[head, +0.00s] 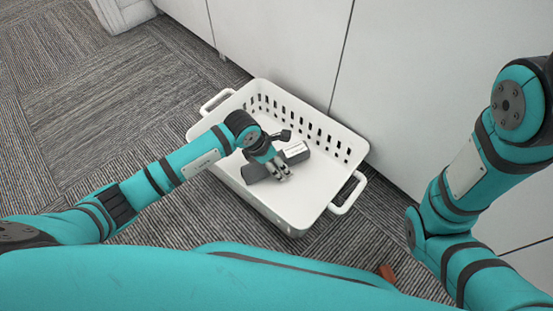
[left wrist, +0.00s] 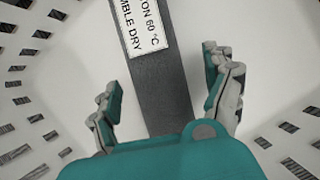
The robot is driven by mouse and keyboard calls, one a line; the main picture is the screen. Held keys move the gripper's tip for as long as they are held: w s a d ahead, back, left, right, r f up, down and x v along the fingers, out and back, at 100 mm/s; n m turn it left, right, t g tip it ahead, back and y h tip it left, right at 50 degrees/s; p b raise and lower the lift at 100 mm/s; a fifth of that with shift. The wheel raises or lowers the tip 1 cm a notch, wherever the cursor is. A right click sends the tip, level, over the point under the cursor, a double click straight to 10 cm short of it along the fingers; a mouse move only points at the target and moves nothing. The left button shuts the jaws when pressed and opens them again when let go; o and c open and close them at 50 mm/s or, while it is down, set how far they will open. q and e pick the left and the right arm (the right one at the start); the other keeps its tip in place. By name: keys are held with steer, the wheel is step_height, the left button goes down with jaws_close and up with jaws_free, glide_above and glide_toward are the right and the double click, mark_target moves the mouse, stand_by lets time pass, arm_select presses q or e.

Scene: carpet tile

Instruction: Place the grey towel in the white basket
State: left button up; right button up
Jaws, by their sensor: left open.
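The grey towel (head: 254,174) lies inside the white basket (head: 313,186), on its floor. It is a dark grey strip with a white printed label, and it also shows in the left wrist view (left wrist: 165,95). My left gripper (head: 281,172) reaches down into the basket over the towel's middle and hides part of it. In the left wrist view its fingers (left wrist: 163,77) are spread apart, one on each side of the towel, with a gap to it on both sides. My right gripper is out of view; only the right arm shows.
The basket has slotted walls and two loop handles, and stands on grey carpet (head: 110,110) close to white cabinet fronts (head: 430,90). A small orange-red thing (head: 387,272) shows near the bottom, partly hidden. The carpet at the left is clear.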

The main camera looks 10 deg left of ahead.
arm_select(q)
steer(key=p+v, duration=0.7)
steer(key=v, duration=0.4)
steer(key=shift+d, duration=0.1)
steer(key=shift+r, duration=0.1)
